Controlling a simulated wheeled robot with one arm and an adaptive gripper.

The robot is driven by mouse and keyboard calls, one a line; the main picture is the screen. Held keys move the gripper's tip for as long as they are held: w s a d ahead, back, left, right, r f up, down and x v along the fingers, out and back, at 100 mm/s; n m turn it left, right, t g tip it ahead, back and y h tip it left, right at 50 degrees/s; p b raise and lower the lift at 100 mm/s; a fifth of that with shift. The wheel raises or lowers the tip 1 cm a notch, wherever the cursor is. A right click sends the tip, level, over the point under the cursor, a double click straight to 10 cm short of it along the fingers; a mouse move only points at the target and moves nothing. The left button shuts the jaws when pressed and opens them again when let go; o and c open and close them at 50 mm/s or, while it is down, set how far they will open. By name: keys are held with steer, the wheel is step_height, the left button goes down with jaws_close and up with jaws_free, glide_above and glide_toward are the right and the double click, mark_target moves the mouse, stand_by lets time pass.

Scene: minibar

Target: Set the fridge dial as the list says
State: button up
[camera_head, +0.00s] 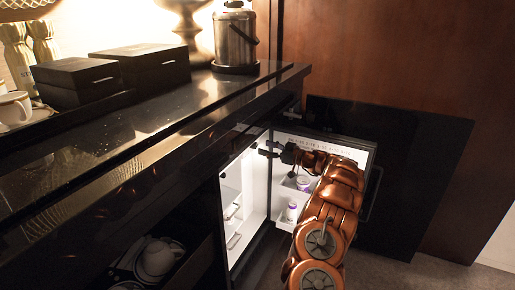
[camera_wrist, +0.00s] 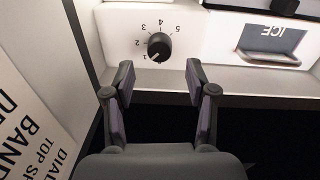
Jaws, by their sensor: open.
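The fridge dial (camera_wrist: 159,46) is a round black knob on a white panel, with the numbers 1 to 5 around it. Its white mark points toward the 1. My gripper (camera_wrist: 160,80) is open, with its two fingertips just short of the dial and on either side of it; nothing is between them. In the head view my gripper (camera_head: 271,149) reaches into the lit, open fridge (camera_head: 256,190). A white printed sheet (camera_wrist: 30,125) at the left of the wrist view shows "DIAL", "TOP S" and "BAND"; the rest is cut off.
A grey ICE compartment flap (camera_wrist: 270,42) is right of the dial. The open fridge door (camera_head: 420,170) stands at the right, with purple-white containers (camera_head: 292,211) on its shelves. The black counter (camera_head: 130,130) carries boxes (camera_head: 150,65) and an ice bucket (camera_head: 235,38).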

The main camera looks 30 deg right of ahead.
mark_target(256, 145)
steer(key=shift+b+x, duration=0.35)
steer(key=shift+x, duration=2)
jaws_close()
